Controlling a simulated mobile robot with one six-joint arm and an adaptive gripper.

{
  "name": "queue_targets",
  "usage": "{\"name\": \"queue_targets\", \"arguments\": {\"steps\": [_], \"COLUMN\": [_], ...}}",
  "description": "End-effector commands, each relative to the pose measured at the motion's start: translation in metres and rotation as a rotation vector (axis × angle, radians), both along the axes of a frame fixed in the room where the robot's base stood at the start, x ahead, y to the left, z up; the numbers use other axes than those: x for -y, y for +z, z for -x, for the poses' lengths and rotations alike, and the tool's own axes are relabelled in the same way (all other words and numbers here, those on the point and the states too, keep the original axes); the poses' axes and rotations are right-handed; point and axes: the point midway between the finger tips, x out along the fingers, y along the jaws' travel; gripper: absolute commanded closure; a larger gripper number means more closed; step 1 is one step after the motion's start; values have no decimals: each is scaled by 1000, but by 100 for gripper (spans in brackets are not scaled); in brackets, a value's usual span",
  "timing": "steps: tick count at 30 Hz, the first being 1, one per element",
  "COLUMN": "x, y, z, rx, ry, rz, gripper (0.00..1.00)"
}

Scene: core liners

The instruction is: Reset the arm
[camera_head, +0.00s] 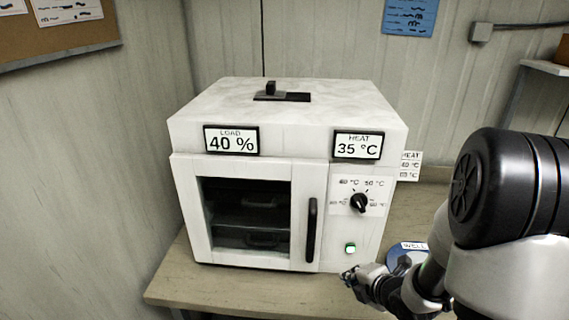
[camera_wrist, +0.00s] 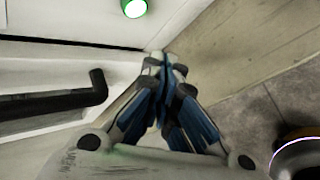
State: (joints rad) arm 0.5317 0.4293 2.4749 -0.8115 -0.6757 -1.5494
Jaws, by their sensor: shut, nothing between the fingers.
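My gripper (camera_head: 350,274) is at the lower right front of the white oven, just below the green-lit button (camera_head: 350,248). In the wrist view my gripper (camera_wrist: 165,64) has its blue-padded fingers together, with nothing between them. The fingertips look close to the oven's lower front edge; I cannot tell whether they touch it. My black and white arm reaches in from the right in the head view and hides part of the table.
The white oven (camera_head: 310,120) stands on a wooden table (camera_head: 195,285). Its door (camera_head: 245,165) is shut, with a black vertical handle (camera_head: 311,230). Displays read 40 % and 35 °C. A blue round object labelled WELL (camera_head: 399,258) is partly hidden behind my arm.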

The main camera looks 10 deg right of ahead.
Motion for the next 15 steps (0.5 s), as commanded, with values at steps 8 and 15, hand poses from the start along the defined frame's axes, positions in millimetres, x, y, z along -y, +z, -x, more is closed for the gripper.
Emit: {"name": "queue_targets", "arguments": {"steps": [8,15], "x": [7,-19], "y": [64,135], "z": [10,69], "rx": [-72,-122], "ry": [-349,-866], "rz": [-108,-427], "gripper": [100,100]}}
